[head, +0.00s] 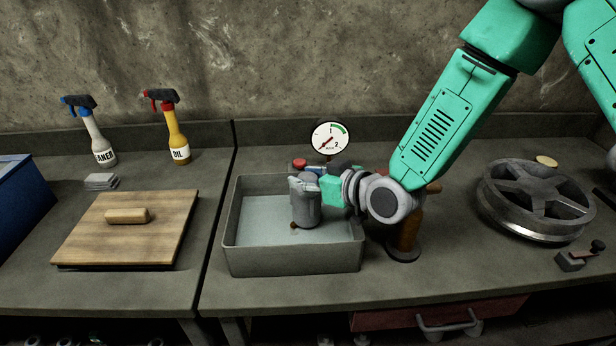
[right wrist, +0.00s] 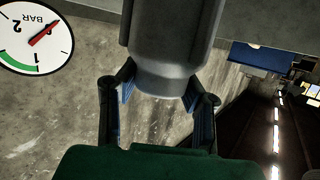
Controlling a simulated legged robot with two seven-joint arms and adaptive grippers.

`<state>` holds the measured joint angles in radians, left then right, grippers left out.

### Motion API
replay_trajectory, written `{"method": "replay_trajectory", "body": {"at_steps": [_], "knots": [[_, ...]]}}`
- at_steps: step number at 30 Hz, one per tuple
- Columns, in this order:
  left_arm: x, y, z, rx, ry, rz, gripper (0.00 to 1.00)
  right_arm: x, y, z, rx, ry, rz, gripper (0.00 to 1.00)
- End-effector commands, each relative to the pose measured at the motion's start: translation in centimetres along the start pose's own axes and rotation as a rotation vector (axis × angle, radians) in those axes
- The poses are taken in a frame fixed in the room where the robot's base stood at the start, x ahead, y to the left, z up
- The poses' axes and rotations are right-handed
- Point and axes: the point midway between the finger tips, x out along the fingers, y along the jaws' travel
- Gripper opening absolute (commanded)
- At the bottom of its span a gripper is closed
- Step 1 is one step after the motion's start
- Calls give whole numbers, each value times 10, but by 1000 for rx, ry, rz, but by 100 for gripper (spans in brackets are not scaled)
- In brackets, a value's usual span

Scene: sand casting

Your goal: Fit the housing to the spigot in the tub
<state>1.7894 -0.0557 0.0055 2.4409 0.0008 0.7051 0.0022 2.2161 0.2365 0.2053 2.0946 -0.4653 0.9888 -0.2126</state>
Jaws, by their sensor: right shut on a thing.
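The grey metal tub (head: 290,257) stands on the bench in the middle of the head view, with a pale, bluish surface inside. My right gripper (head: 314,185) is over the tub, its arm coming from the upper right. It is shut on the grey cylindrical housing (head: 306,207), which looks upright. In the right wrist view, the fingers of the right gripper (right wrist: 160,92) sit on both sides of the housing (right wrist: 172,40). A small brownish bit (head: 293,226) shows at the housing's lower left; I cannot tell whether it is the spigot. My left gripper is out of view.
A round gauge (head: 330,138) stands behind the tub, with small red and blue parts near it. A spoked metal wheel (head: 533,200) lies at the right. A wooden board (head: 85,232) with a block, and two spray bottles (head: 178,140), are at the left.

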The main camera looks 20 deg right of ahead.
Motion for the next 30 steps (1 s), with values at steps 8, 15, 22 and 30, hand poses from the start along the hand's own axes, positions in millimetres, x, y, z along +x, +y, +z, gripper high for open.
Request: {"method": "replay_trajectory", "body": {"at_steps": [8,15,22,30], "knots": [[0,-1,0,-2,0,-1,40,3,-8,-2,-7,0,-4,0],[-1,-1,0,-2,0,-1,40,4,-9,-2,-7,-1,-3,0],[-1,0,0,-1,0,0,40,9,-19,-4,-19,-7,-1,0],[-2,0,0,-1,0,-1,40,14,-30,-7,-28,-13,1,0]]}}
